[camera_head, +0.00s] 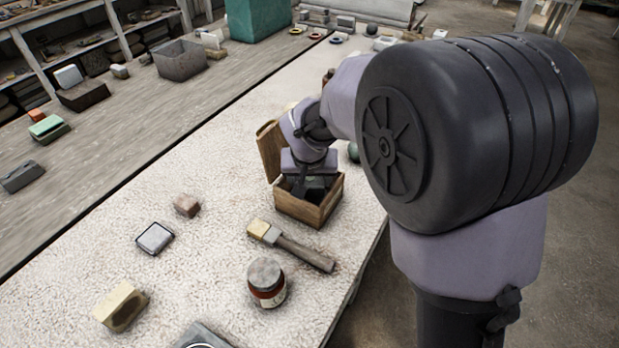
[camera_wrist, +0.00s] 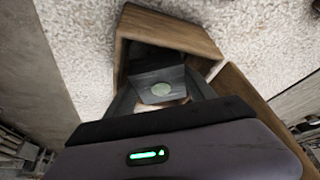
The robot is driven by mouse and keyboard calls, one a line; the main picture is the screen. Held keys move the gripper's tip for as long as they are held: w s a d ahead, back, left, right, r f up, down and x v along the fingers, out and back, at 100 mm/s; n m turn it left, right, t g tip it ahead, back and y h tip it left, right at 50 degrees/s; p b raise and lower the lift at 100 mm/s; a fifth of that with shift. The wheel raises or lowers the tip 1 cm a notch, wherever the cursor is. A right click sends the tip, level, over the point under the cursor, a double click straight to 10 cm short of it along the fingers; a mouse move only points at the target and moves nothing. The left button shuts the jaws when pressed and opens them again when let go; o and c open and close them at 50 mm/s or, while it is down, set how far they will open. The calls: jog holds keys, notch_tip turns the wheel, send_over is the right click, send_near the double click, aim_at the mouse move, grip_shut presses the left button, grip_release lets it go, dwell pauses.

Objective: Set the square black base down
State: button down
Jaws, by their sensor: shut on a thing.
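My gripper (camera_head: 308,190) reaches down into a small wooden box (camera_head: 322,211) with its lid (camera_head: 271,152) standing open. It is shut on a dark square piece, the square black base (camera_wrist: 158,76), which shows between the fingers in the wrist view with a pale greenish disc on it. My gripper (camera_wrist: 161,100) and the base are within the box walls (camera_wrist: 170,32). The head view mostly hides the base behind my fingers and the box rim. I cannot tell whether the base touches the box floor.
On the pale speckled tabletop (camera_head: 200,285) near the box lie a wide brush (camera_head: 290,246), a red-brown jar (camera_head: 267,283), a small brown block (camera_head: 187,205), a dark-rimmed square (camera_head: 155,238) and a tan block (camera_head: 121,307). The tabletop left of the box is mostly clear.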

jog(key=shift+f+b, duration=0.85)
jog(key=shift+f, duration=0.05)
jog(key=shift+c, duration=1.2)
grip_release()
jog(key=shift+a, duration=0.15)
jog(key=shift+f, duration=0.1)
jog(key=shift+d+r+p, duration=0.2)
jog(key=shift+r+p, duration=1.25)
jog(key=shift+r, duration=0.7)
jog(key=shift+f, duration=0.1)
